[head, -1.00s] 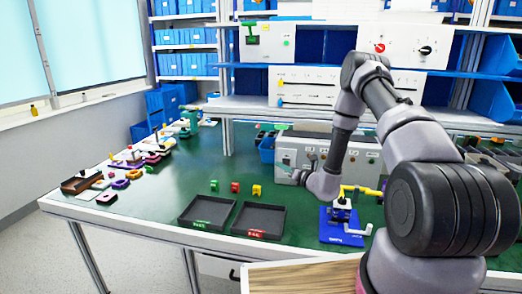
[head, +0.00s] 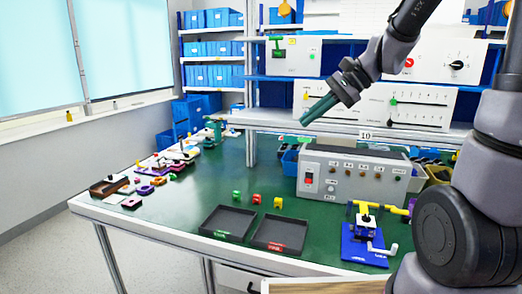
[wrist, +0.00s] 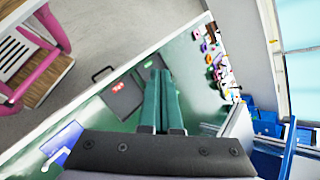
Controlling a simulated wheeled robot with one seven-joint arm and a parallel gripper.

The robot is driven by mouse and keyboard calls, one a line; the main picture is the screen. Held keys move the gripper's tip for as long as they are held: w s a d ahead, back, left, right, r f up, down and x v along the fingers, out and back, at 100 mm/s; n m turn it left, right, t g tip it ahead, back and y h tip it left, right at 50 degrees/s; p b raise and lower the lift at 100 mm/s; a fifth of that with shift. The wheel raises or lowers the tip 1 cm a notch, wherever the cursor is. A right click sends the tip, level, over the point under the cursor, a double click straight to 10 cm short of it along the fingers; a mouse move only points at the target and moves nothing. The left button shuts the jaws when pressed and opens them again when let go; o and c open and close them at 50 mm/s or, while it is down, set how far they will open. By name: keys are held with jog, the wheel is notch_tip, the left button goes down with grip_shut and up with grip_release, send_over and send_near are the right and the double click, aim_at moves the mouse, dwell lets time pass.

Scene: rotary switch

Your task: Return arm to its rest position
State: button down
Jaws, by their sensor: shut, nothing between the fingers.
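My gripper (head: 305,121) is raised in the air above the green workbench (head: 190,185), in front of the shelf panels, pointing down and left in the head view. Its two long green fingers (wrist: 161,75) lie side by side in the wrist view, shut with nothing between them. My arm runs from the lower right up past the top edge of the head view, so part of it is out of sight. A panel with a black rotary knob (head: 456,65) and a red button (head: 409,62) is on the upper shelf, right of my gripper.
A grey control box (head: 340,190) stands on the bench below my gripper. Two black trays (head: 228,222) lie near the front edge, with small coloured blocks (head: 256,199) behind them. A blue-based device (head: 362,255) stands at right. The space left of my gripper is clear.

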jog(key=s+d+r+n+t+h, duration=0.5)
jog(key=s+d, duration=0.5)
jog(key=d, duration=0.2)
jog(key=shift+s+d+r+n+t+h, duration=0.2)
jog(key=shift+d+r+n+t+h, duration=0.15)
jog(key=shift+r+h, duration=0.65)
